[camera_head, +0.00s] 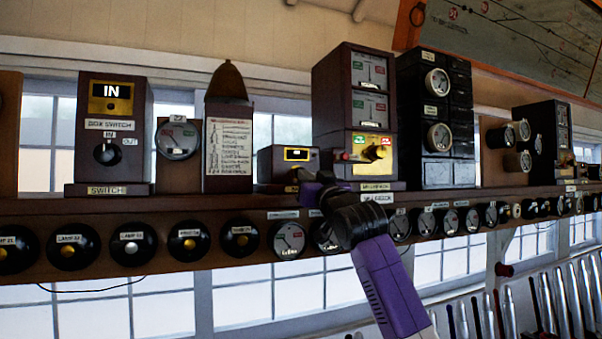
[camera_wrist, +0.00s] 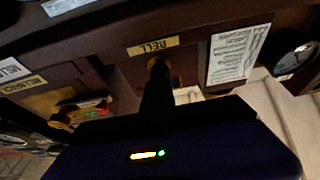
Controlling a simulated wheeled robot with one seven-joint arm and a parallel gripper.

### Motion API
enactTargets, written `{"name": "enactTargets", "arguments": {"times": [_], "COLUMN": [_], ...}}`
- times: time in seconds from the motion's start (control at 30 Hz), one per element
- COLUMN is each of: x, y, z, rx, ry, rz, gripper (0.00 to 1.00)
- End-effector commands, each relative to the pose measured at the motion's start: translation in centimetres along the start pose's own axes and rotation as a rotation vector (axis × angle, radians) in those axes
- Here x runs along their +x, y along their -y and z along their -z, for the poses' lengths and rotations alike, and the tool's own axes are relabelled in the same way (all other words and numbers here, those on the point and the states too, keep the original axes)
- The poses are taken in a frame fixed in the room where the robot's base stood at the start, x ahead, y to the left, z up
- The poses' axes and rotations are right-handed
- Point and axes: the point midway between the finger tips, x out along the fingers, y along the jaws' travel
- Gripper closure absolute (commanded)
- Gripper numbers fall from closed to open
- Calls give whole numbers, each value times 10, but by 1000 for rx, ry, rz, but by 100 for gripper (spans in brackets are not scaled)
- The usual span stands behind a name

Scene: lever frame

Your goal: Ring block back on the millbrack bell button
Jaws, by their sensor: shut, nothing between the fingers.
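The small brown box (camera_head: 282,160) with a brass-framed plate stands on the shelf. In the wrist view a yellow BELL label (camera_wrist: 152,46) marks its front. A brass round (camera_wrist: 176,80) just below that label is mostly hidden behind my finger; it looks like the bell button. My gripper (camera_head: 300,176) is shut and empty, at the front of this box. In the wrist view its dark tip (camera_wrist: 158,66) lies over the brass round. I cannot tell whether it touches or presses it.
The tall block instrument (camera_head: 356,115) with a brass knob plate stands just right of the box, close to my gripper. A white code card (camera_head: 229,147) stands to the left. A row of black plungers and dials (camera_head: 190,243) runs below the shelf. Levers (camera_head: 545,305) stand at lower right.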

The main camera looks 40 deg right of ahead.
Motion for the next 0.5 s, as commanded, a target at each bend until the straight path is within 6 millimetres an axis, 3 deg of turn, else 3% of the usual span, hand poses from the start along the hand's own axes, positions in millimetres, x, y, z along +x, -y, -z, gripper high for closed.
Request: {"name": "enactTargets", "arguments": {"times": [0.23, 0.5], "x": [2, -10], "y": [0, 0], "z": [-1, 3], "rx": [0, 0], "ry": [-1, -1], "rz": [0, 0], "gripper": [100, 100]}}
